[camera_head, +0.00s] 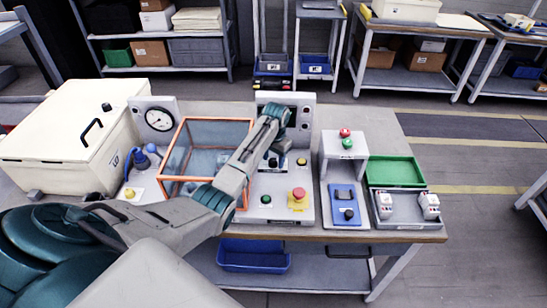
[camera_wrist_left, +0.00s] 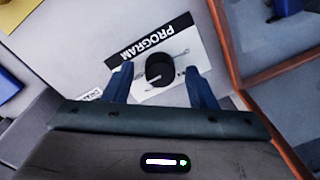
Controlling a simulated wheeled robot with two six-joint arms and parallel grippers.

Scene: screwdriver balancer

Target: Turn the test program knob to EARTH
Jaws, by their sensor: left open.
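The test program knob (camera_wrist_left: 160,70) is round and black with a light pointer mark. It sits on a white plate under a black PROGRAM label (camera_wrist_left: 148,40) that reads upside down in the left wrist view. Small marks around the knob are too blurred to read. My left gripper (camera_wrist_left: 157,79) is open, with one blue finger on each side of the knob and visible gaps between. In the head view the left gripper (camera_head: 274,150) is over the grey test panel (camera_head: 281,203), and my arm largely hides the knob area. My right gripper is not in view.
An orange-framed clear box (camera_head: 207,121) stands left of the panel. A red emergency button (camera_head: 299,193) and a green button (camera_head: 266,199) are on the panel's front part.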

